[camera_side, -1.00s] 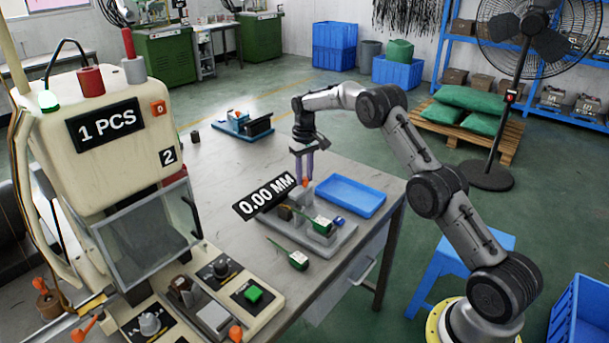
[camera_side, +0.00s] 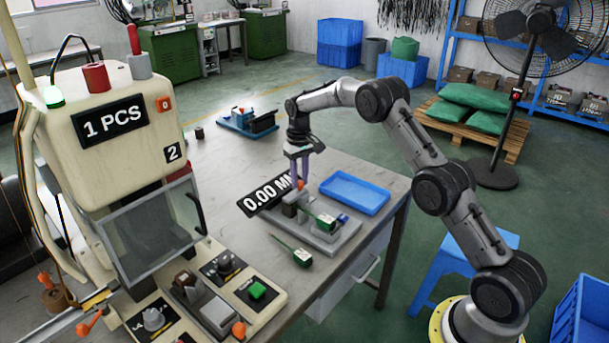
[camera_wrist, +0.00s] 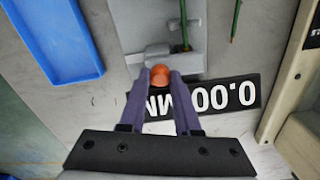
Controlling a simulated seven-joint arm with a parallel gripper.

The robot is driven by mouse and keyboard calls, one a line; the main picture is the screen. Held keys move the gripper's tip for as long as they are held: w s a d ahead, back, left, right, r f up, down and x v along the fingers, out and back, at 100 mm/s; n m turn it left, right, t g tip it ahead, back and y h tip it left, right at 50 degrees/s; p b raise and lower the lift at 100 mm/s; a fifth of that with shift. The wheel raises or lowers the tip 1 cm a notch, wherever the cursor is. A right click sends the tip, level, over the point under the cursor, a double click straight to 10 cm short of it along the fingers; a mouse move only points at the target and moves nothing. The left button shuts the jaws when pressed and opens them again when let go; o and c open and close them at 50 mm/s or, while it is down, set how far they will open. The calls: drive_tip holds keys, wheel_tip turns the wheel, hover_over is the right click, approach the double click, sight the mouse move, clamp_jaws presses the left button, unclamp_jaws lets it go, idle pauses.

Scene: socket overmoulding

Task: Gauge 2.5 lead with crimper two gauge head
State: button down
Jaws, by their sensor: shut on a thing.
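My gripper (camera_side: 298,178) points down at the gauge fixture (camera_side: 338,240), a grey block on the bench. In the wrist view its purple fingers (camera_wrist: 160,82) are shut on a round orange knob (camera_wrist: 160,74) on the fixture. A black readout (camera_side: 262,197) beside it shows 0.00 MM; in the wrist view it is upside down and partly covered by the fingers. One lead with a green and white end (camera_side: 322,220) lies on the fixture. A similar lead (camera_side: 302,257) lies on the bench in front. The cream machine marked 2 (camera_side: 120,120) stands at the left.
A blue tray (camera_side: 355,205) sits right of the fixture near the bench edge; it also shows in the wrist view (camera_wrist: 60,40). A small blue device (camera_side: 248,122) stands at the back of the bench. Bare bench (camera_side: 225,180) lies left of the readout.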

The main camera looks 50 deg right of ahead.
drive_tip(key=c, duration=0.8)
unclamp_jaws()
drive_tip(key=shift+a+r, duration=0.1)
drive_tip(key=shift+a, duration=0.3)
drive_tip(key=shift+o, duration=0.9)
drive_tip(key=shift+d, duration=0.1)
wheel_tip(320, 180, up, 14)
